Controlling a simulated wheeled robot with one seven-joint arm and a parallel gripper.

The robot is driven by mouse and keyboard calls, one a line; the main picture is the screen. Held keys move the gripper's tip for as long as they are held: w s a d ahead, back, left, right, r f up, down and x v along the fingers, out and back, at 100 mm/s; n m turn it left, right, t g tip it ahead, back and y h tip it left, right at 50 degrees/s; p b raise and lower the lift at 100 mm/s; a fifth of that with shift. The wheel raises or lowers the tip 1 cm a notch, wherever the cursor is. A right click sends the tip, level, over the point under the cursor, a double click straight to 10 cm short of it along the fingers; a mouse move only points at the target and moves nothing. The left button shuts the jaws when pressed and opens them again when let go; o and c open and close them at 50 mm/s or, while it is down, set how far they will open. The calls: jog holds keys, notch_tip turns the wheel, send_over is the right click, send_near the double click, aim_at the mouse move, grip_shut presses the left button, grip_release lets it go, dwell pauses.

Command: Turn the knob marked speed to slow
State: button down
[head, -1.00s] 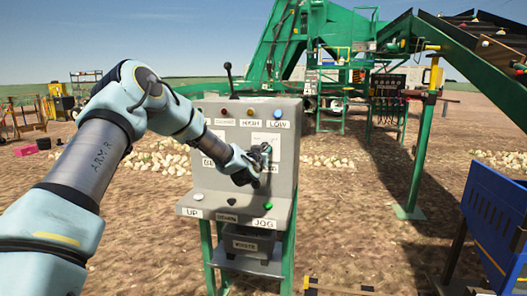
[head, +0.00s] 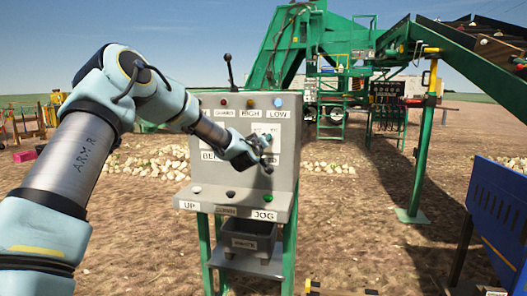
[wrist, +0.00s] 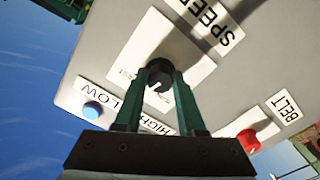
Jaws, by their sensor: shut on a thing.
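The speed knob (wrist: 159,70) is round and black with a pale pointer line, on a white plate in the wrist view. The SPEED label (wrist: 208,25) is beside that plate. My gripper (wrist: 159,84) has its two green fingers on either side of the knob, shut on it. The knob's pointer is towards the lower part of its face; the small scale print is too blurred to read surely.
Near the knob in the wrist view are a blue button (wrist: 92,110) by the LOW label and a red button (wrist: 249,140) by the BELT label. A black lever (head: 229,72) stands on the panel top.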

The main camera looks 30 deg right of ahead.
jog(key=n+b, duration=1.1)
jog(key=shift+f, duration=0.1)
jog(key=shift+n, duration=0.3)
dwell(0.3)
jog(key=c, duration=0.5)
grip_release()
jog(key=shift+s+a, duration=0.1)
jog(key=b+v, duration=0.1)
jog(key=v, duration=0.9)
jog(key=shift+s+a+b, duration=0.2)
jog(key=shift+s+b, duration=0.05)
jog(key=shift+b, duration=0.05)
